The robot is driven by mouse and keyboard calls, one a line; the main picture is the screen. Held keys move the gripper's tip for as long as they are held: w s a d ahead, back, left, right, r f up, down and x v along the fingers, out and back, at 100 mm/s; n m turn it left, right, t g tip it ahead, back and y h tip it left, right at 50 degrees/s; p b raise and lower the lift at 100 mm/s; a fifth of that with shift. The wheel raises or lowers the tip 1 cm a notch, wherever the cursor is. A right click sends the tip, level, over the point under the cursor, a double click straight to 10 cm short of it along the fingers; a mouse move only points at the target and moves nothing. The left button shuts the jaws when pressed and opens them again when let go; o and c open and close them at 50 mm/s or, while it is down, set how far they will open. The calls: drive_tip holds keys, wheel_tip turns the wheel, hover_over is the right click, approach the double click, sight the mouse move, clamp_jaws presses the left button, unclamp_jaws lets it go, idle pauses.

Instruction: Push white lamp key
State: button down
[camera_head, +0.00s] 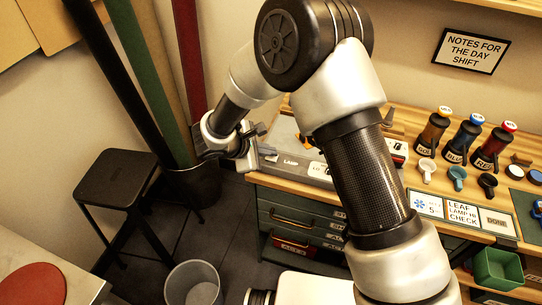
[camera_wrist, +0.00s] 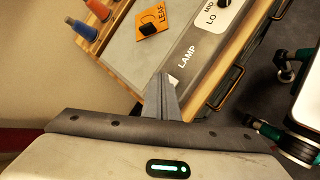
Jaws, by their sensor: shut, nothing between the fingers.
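The lamp panel is a grey box front labelled LAMP (camera_wrist: 187,57) at the table's edge. In the wrist view a small white patch, seemingly the white lamp key (camera_wrist: 173,80), shows right beside my fingertips and is partly hidden by them. My gripper (camera_wrist: 164,78) is shut and empty, its fingertips over the panel by that patch. I cannot tell whether they touch it. In the head view my gripper (camera_head: 266,151) is at the panel's left end, next to the LAMP lettering (camera_head: 291,162). The white key cannot be made out there.
A dial marked LO and MID (camera_wrist: 224,5) sits farther along the panel. An orange tag (camera_wrist: 152,22) lies on the grey surface behind it. Colored bottles (camera_head: 468,138) stand at the right of the table. A black stool (camera_head: 117,178) and a bin (camera_head: 193,284) are left of the table.

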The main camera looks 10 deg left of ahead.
sight(269, 159)
idle(0.4)
drive_tip(key=shift+r, duration=0.8)
wheel_tip(269, 159, up, 6)
drive_tip(key=p, duration=0.3)
drive_tip(key=shift+p, duration=0.35)
drive_tip(key=shift+r, duration=0.1)
idle(0.8)
